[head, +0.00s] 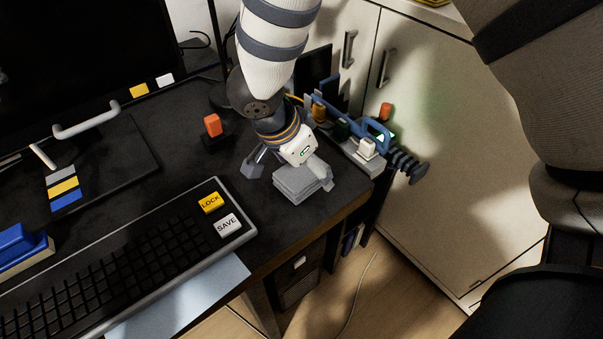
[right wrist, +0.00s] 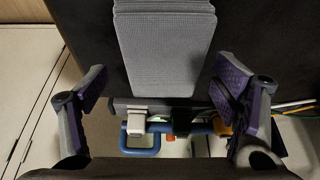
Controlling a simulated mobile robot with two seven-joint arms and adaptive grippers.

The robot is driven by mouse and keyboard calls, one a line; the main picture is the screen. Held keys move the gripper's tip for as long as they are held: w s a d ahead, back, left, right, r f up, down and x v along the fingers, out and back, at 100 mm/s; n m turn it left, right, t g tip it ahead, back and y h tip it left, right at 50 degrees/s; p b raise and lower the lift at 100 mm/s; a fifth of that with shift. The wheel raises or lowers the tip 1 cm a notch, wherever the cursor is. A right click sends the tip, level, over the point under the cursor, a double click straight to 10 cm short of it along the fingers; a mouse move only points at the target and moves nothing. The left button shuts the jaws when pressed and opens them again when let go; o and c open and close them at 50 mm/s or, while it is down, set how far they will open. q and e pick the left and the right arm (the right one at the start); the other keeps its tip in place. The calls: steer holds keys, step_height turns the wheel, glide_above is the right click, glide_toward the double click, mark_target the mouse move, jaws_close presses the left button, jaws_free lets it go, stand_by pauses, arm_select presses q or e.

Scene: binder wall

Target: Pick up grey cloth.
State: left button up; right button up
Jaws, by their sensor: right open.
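The grey cloth (head: 293,187) lies folded in a stack of layers near the desk's right edge in the head view. My right gripper (head: 288,171) points down just above and behind it, open, partly covering the cloth. In the right wrist view the ribbed grey cloth (right wrist: 167,55) shows between the spread fingers of the right gripper (right wrist: 163,85), with clear gaps on both sides. The fingers hold nothing. Whether a fingertip touches the cloth cannot be told. My left gripper is not in view.
A keyboard (head: 130,262) lies to the left of the cloth. A small orange-topped block (head: 212,125) stands behind. A rail with blue and white parts (head: 366,148) lines the desk's right edge, close to the gripper. Dark desktop between keyboard and cloth is clear.

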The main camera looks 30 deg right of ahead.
mark_target(308, 170)
steer(key=shift+w+d+f, duration=0.1)
steer(key=shift+d+f, duration=0.1)
steer(key=shift+f, duration=0.35)
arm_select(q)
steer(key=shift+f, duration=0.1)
arm_select(e)
steer(key=shift+r, duration=0.1)
steer(key=c, duration=1.2)
steer(key=shift+r, duration=0.4)
steer(key=r, duration=0.2)
steer(key=r+p, duration=0.1)
steer(key=shift+s+r, duration=0.25)
steer(key=shift+r, duration=0.1)
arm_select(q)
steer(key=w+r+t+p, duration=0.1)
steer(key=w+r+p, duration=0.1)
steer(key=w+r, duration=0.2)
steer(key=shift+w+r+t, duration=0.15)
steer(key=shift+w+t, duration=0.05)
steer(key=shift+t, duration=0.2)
arm_select(e)
steer(key=shift+s+a+r, duration=0.25)
steer(key=shift+s+r, duration=1.15)
steer(key=shift+s, duration=0.85)
steer(key=shift+s+a+r, duration=0.3)
steer(key=shift+s+r, duration=1.15)
steer(key=shift+s, duration=0.8)
steer(key=shift+s+a+r, duration=0.25)
steer(key=shift+s+r, duration=1.15)
steer(key=shift+s, duration=0.85)
